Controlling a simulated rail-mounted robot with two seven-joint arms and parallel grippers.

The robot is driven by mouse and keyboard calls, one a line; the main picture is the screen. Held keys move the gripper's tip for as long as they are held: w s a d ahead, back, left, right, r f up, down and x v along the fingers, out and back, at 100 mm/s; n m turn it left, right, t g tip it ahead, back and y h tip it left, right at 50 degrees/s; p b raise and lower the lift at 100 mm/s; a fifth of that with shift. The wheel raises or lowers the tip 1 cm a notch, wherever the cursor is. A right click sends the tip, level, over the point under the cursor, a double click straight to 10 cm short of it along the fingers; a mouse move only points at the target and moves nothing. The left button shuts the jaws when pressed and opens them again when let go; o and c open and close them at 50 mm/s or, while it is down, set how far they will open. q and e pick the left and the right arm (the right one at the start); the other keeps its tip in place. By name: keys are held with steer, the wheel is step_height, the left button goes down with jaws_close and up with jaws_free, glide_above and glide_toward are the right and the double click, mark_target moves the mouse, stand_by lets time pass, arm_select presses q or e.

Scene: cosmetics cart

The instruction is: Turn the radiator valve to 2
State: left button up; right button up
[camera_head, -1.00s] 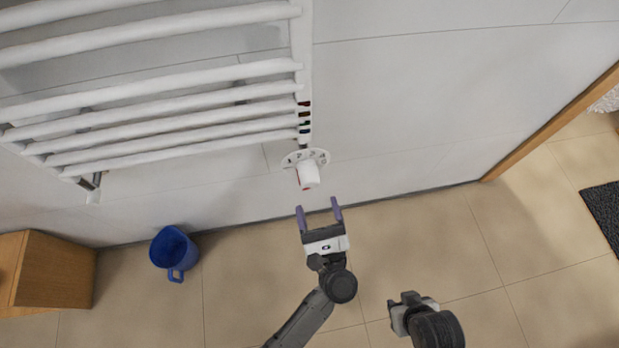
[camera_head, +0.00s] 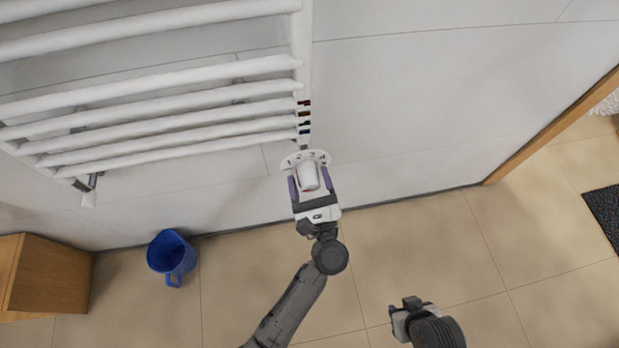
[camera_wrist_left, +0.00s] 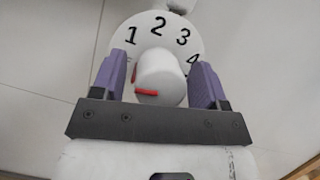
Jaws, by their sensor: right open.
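The radiator valve is a white knob (camera_head: 307,178) on a white dial plate (camera_head: 318,155), below the towel radiator. In the left wrist view the knob (camera_wrist_left: 160,72) has red marks on its left and front side. The dial (camera_wrist_left: 165,18) shows 1, 2, 3 and part of 4. The red mark on the knob's left side lies below the 1. My left gripper (camera_head: 310,183) has its purple fingers on either side of the knob. In the left wrist view the fingers (camera_wrist_left: 160,82) are spread, with a narrow gap at the left. My right gripper (camera_head: 408,303) is open, away at the lower right.
The white radiator (camera_head: 180,100) fills the upper left of the wall. A blue mug-shaped bucket (camera_head: 170,252) and a wooden cabinet (camera_head: 50,272) stand on the floor at the left.

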arm_select(q)
steer(key=c, duration=0.8)
steer(key=m+h+p, duration=0.1)
steer(key=m, duration=0.1)
steer(key=shift+r+m+p, duration=0.15)
steer(key=shift+m+p, duration=0.15)
steer(key=shift+p, duration=0.1)
steer(key=m+h+p, duration=0.2)
steer(key=m+p, duration=0.2)
steer(key=m, duration=0.1)
steer(key=m+h+p, duration=0.3)
steer(key=m+p, duration=0.1)
steer(key=m, duration=0.1)
steer(key=m+g+h+p, duration=0.1)
steer(key=m+h+p, duration=0.1)
steer(key=m+p, duration=0.2)
steer(key=shift+m+h+p, duration=0.35)
steer(key=shift+m+h, duration=0.05)
steer(key=shift+m, duration=0.5)
steer(key=shift+m+g+h+p, duration=0.3)
steer(key=shift+m+g+p, duration=0.1)
steer(key=shift+m+p, duration=0.8)
steer(key=shift+f+m+p, duration=0.2)
steer(key=shift+m+p, duration=0.15)
steer(key=shift+m, duration=0.05)
